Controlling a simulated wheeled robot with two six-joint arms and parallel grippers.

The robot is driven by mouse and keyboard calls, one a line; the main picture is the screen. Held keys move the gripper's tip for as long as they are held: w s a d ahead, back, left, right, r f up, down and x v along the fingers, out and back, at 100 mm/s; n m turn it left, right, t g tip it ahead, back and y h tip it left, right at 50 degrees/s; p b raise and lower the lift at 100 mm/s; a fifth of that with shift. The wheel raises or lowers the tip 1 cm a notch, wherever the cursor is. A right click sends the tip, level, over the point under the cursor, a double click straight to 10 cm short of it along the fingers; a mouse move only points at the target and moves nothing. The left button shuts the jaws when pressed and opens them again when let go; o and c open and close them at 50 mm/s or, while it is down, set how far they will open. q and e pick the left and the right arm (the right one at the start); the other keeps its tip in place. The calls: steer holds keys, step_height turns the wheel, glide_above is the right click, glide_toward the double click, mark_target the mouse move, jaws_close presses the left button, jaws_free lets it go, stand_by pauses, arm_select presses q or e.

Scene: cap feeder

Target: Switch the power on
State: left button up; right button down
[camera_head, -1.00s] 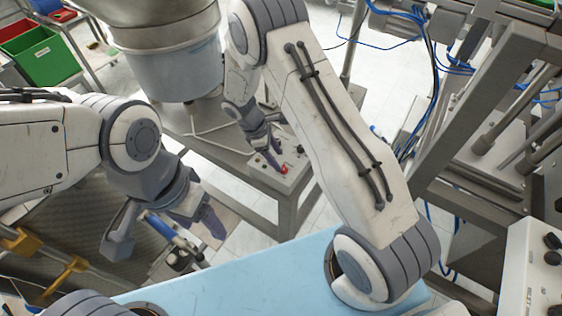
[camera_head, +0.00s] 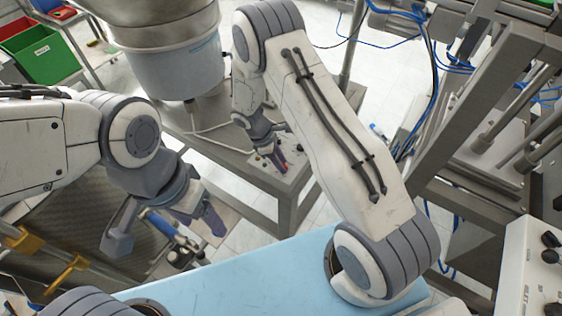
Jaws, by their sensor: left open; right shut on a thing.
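A small control box (camera_head: 292,178) with a pale top panel sits on the grey metal stand, near the middle of the view. It carries a red knob (camera_head: 284,167) and small dark controls. My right gripper (camera_head: 279,161) reaches down over the panel and is shut on the red knob, which is mostly hidden by the fingers. I cannot tell which way the knob is turned. My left gripper (camera_head: 165,231) is open and empty at lower left, its two fingers wide apart, away from the box.
A large metal hopper (camera_head: 170,70) stands left of my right arm. The grey stand (camera_head: 290,212) holds the box. A light blue surface (camera_head: 240,275) lies in front. A metal frame (camera_head: 470,120) with blue cables is at right, and a white panel with knobs (camera_head: 530,260) at lower right.

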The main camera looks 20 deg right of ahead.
steer(key=shift+m, duration=0.3)
steer(key=m+g, duration=0.1)
steer(key=m, duration=0.1)
steer(key=m+y+b, duration=0.1)
steer(key=m, duration=0.2)
steer(key=shift+w+d+g, duration=0.15)
steer(key=shift+w+g, duration=0.05)
steer(key=shift+g, duration=0.2)
steer(key=m+y, duration=0.1)
steer(key=m, duration=0.2)
steer(key=m+g+y+b, duration=0.1)
steer(key=m, duration=0.2)
steer(key=shift+w+d, duration=0.1)
steer(key=shift+d, duration=0.05)
steer(key=shift+m, duration=0.3)
steer(key=c, duration=0.5)
jaws_free()
steer(key=b+v, duration=0.1)
steer(key=v, duration=0.4)
steer(key=b+v, duration=0.1)
steer(key=v, duration=0.4)
steer(key=shift+w+d+r, duration=0.1)
steer(key=shift+d+r, duration=0.15)
steer(key=shift+r, duration=0.05)
